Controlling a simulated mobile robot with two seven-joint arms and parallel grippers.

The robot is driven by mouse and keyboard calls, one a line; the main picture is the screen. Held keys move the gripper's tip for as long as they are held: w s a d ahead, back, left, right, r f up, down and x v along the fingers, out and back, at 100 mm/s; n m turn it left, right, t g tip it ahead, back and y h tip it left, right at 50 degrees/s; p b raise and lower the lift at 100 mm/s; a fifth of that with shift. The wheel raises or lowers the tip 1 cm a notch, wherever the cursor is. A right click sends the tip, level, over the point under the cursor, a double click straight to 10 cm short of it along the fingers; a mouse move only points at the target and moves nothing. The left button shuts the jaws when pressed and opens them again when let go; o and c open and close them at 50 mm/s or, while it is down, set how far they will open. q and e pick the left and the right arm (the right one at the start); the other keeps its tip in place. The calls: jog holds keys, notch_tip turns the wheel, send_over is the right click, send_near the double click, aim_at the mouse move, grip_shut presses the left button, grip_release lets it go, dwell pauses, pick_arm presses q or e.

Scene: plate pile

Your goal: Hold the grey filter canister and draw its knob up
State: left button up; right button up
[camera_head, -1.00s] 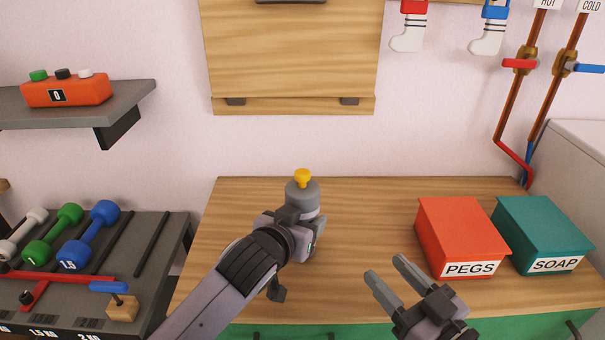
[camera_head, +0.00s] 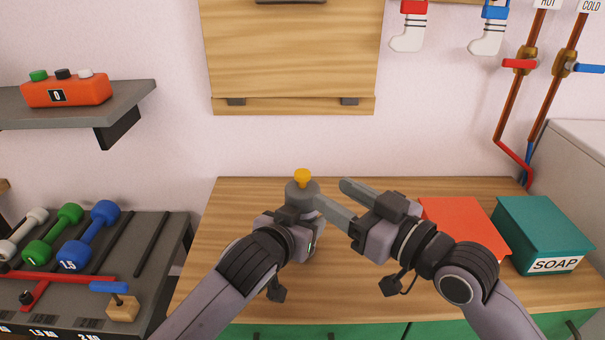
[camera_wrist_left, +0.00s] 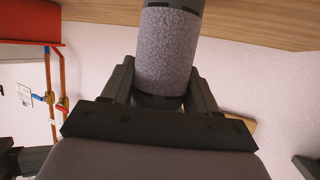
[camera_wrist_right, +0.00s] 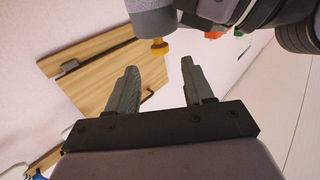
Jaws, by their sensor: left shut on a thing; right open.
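The grey filter canister (camera_head: 304,194) stands upright on the wooden worktop (camera_head: 235,210), with its yellow knob (camera_head: 302,175) on top. My left gripper (camera_head: 300,222) is shut around the canister's body; in the left wrist view the canister (camera_wrist_left: 165,50) sits between both fingers. My right gripper (camera_head: 333,196) is open, just right of the canister top. In the right wrist view the knob (camera_wrist_right: 159,47) shows beyond the open fingers (camera_wrist_right: 160,80), not between them. The canister's lower part is mostly hidden by my left arm.
A red pegs box (camera_head: 465,222), partly hidden by my right arm, and a teal soap box (camera_head: 540,232) stand at the right. A dumbbell rack (camera_head: 150,230) is at the left. A wooden board (camera_head: 290,60) hangs behind. The worktop behind the canister is clear.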

aim_at(308, 178)
jog(key=x, duration=0.8)
jog(key=shift+w+a+f, duration=0.1)
jog(key=shift+w+a, duration=0.15)
jog(key=shift+w, duration=0.05)
grip_shut()
